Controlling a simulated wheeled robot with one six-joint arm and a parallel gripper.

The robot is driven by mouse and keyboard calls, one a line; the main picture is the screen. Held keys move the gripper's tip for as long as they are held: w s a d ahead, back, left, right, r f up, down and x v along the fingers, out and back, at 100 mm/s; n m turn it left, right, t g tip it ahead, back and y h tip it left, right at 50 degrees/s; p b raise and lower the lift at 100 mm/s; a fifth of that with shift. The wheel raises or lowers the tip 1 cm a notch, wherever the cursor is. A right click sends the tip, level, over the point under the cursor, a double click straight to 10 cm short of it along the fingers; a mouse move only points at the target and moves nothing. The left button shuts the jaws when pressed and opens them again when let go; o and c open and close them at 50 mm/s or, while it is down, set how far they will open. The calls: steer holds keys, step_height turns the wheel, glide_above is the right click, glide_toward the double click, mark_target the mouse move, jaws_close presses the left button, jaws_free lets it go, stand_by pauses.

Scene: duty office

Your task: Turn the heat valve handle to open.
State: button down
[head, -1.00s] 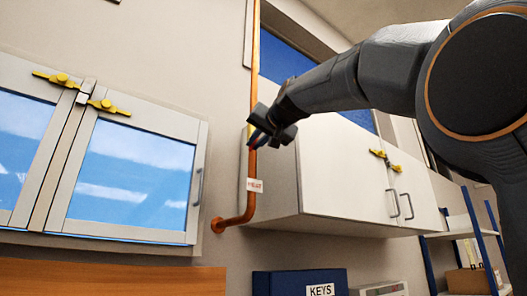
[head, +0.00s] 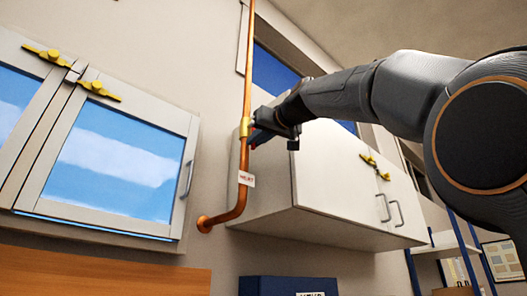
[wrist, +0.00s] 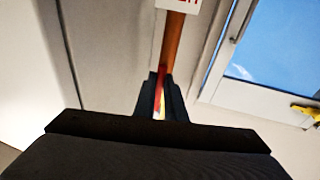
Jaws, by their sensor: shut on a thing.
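The heat valve has a yellow body (head: 244,127) on a vertical copper pipe (head: 246,75). Its handle is red; a strip of it (wrist: 159,99) shows between the fingers in the wrist view. My gripper (head: 256,126) is shut on the handle, just right of the pipe in the head view. In the wrist view my gripper (wrist: 160,96) points along the pipe towards the label. A white tag with red lettering (head: 246,179) is on the pipe below the valve. Most of the handle is hidden by the fingers, so its exact angle cannot be told.
A white wall cupboard (head: 345,185) stands close right of the pipe, beneath my arm. A glass-fronted cabinet (head: 115,150) with yellow latches hangs to the left. A blue box (head: 287,287) sits below. The wall left of the valve is clear.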

steer(key=c, duration=1.8)
jaws_free()
steer(key=shift+w, duration=0.1)
steer(key=b+v, duration=0.3)
steer(key=v, duration=0.5)
steer(key=shift+b, duration=0.35)
